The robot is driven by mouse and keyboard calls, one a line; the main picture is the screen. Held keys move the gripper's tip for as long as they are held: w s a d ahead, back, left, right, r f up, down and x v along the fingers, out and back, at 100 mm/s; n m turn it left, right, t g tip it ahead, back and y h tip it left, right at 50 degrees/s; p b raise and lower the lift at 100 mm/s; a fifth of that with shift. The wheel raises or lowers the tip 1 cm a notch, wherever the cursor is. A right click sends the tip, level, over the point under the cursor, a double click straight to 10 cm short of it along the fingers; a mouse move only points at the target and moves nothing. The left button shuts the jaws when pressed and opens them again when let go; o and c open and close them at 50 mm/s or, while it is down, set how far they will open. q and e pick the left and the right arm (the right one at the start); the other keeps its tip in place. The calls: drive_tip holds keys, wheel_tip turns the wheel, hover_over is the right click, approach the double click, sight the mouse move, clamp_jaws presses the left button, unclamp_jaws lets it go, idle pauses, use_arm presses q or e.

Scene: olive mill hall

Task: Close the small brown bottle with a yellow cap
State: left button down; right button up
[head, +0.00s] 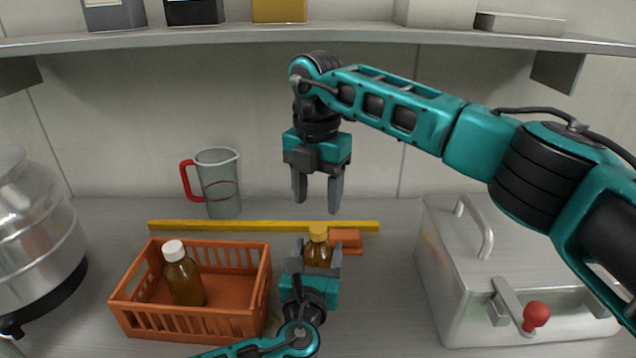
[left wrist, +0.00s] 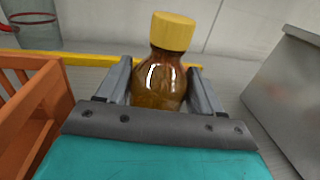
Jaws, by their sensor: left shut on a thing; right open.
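The small brown bottle (head: 317,253) stands upright on the counter, right of the orange crate. A yellow cap (head: 318,232) sits on its neck; the cap shows large in the left wrist view (left wrist: 173,31). I cannot tell how tightly it is screwed on. My left gripper (head: 316,257) is shut on the bottle's body, with one finger on each side; the brown glass shows between the fingers in the left wrist view (left wrist: 160,82). My right gripper (head: 317,191) is open and empty, pointing down above the bottle, apart from the cap.
The orange crate (head: 190,323) holds a brown bottle with a white cap (head: 185,277). A yellow bar (head: 240,226) lies behind, with an orange block (head: 346,240) near it. A jug (head: 220,183), metal box (head: 460,290) and shelf (head: 380,36) surround the area.

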sight(318, 227)
drive_tip(key=n, duration=0.5)
drive_tip(key=shift+r+n, duration=0.2)
drive_tip(key=shift+n, duration=0.2)
drive_tip(key=n, duration=0.5)
drive_tip(key=shift+r+n, duration=0.2)
drive_tip(key=shift+n, duration=0.1)
drive_tip(key=n, duration=0.5)
drive_tip(key=shift+r, duration=0.2)
drive_tip(key=n, duration=0.7)
drive_tip(key=shift+d+r, duration=0.1)
drive_tip(key=shift+r, duration=0.15)
drive_tip(key=shift+f, duration=0.1)
drive_tip(key=shift+f, duration=3.95)
drive_tip(key=shift+c, duration=0.3)
